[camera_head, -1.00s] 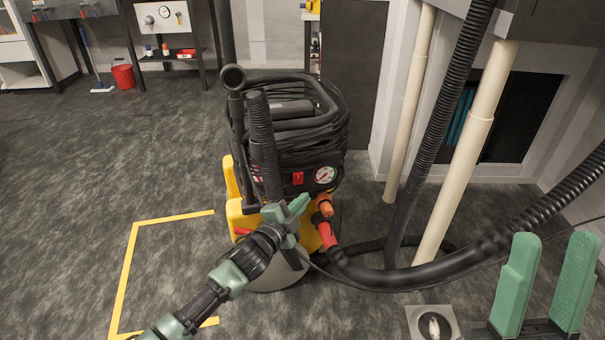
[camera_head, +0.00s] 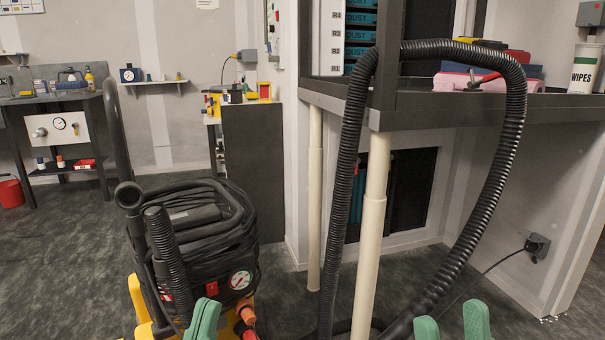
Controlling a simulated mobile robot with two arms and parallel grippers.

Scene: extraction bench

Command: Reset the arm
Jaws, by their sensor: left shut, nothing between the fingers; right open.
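My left gripper (camera_head: 204,318) shows at the bottom edge, in front of the black and yellow extractor unit (camera_head: 205,230). Its green fingers are shut with nothing between them. I cannot tell whether they touch the unit. My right gripper (camera_head: 451,322) shows only as two green fingertips at the bottom, right of the centre. They stand apart with nothing between them. Both arms are below the picture. The extractor carries a coiled black hose, a round gauge (camera_head: 241,279) and a red switch. An orange fitting (camera_head: 246,313) is close beside my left gripper.
A thick black ribbed hose (camera_head: 514,130) loops over the dark bench shelf (camera_head: 450,112). Two cream posts (camera_head: 370,230) stand beneath it. A wall socket (camera_head: 537,245) with a cable is at the right. A wall bench (camera_head: 70,100) stands back left.

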